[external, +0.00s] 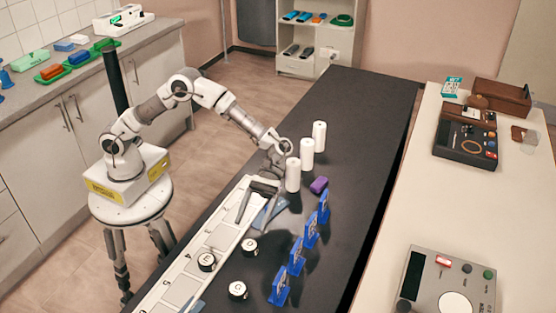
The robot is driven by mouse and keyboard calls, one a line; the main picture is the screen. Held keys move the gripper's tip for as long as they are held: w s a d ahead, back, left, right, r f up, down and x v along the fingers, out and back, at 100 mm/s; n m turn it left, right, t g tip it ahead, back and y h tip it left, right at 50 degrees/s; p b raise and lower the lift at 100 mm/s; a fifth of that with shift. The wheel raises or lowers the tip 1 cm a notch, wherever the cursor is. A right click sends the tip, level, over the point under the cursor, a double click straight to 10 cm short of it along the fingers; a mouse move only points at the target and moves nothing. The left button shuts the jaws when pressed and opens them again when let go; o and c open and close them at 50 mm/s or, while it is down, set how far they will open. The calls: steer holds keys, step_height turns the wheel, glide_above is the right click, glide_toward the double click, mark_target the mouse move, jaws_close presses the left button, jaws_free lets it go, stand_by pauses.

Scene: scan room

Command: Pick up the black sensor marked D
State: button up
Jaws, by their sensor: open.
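Three short round sensors with black sides and white lettered tops stand near the front of the black table: one at the upper right (249,247), one at the left (207,262) by the white numbered strip, and one at the lower right (237,290). Their letters are too small to read surely, so I cannot tell which is D. My gripper (256,212) is open, pointing down over the strip's far end, beyond the sensors and apart from them. A flat blue piece (269,212) shows beside its right finger; I cannot tell whether they touch.
The white strip (218,237) has marked squares. Several blue upright stands (296,256) line the right of the sensors. The black table's far end (365,100) is clear.

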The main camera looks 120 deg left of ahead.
mark_target(249, 244)
step_height(249, 244, down, 3)
steer(key=shift+f+b, duration=0.2)
steer(key=shift+b, duration=0.3)
step_height(249, 244, down, 3)
steer(key=shift+b, duration=0.55)
steer(key=shift+f+b+x, duration=0.25)
steer(key=shift+b+x, duration=0.1)
steer(key=shift+x, duration=0.85)
steer(key=shift+d+f, duration=0.15)
steer(key=shift+d, duration=0.15)
steer(key=c, duration=1.2)
